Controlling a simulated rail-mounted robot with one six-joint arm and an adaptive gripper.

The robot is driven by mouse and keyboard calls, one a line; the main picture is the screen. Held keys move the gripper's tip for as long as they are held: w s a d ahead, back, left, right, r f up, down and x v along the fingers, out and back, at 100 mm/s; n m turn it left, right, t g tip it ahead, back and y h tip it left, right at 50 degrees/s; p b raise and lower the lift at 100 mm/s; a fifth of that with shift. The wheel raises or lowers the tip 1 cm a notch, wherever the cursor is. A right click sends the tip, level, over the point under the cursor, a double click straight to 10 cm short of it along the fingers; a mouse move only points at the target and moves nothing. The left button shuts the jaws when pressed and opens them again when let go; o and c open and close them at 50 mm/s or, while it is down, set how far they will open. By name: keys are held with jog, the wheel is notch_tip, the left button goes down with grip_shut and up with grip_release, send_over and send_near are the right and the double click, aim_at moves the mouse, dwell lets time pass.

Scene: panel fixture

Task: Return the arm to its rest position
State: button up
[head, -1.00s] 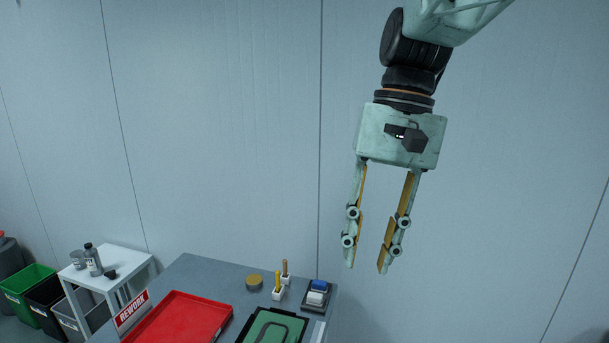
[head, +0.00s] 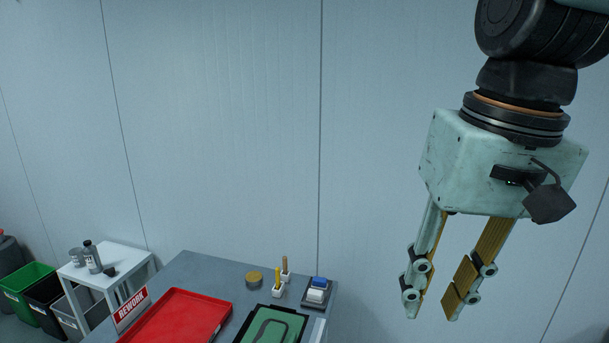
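My gripper (head: 432,308) hangs at the right of the head view, fingers pointing down. Its two fingers with yellow inner pads are apart, and nothing shows between them. It appears in front of the bare wall, to the right of the grey table (head: 205,275), and touches nothing that I can see. The upper arm runs out of the picture at the top right.
The table holds a red tray (head: 180,318) with a REWORK sign (head: 131,309), a green panel (head: 272,328) in a black frame, a round tin (head: 253,279), and blue and white blocks (head: 317,290). A white side table (head: 122,262) and bins (head: 28,284) stand left.

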jog(key=s+d+f+t+b, duration=0.1)
jog(key=s+d+f+t, duration=0.1)
jog(key=s, duration=0.6)
jog(key=shift+s+d+f+n+h, duration=0.3)
jog(key=shift+s+d+f+h, duration=0.1)
jog(key=shift+d+f, duration=0.5)
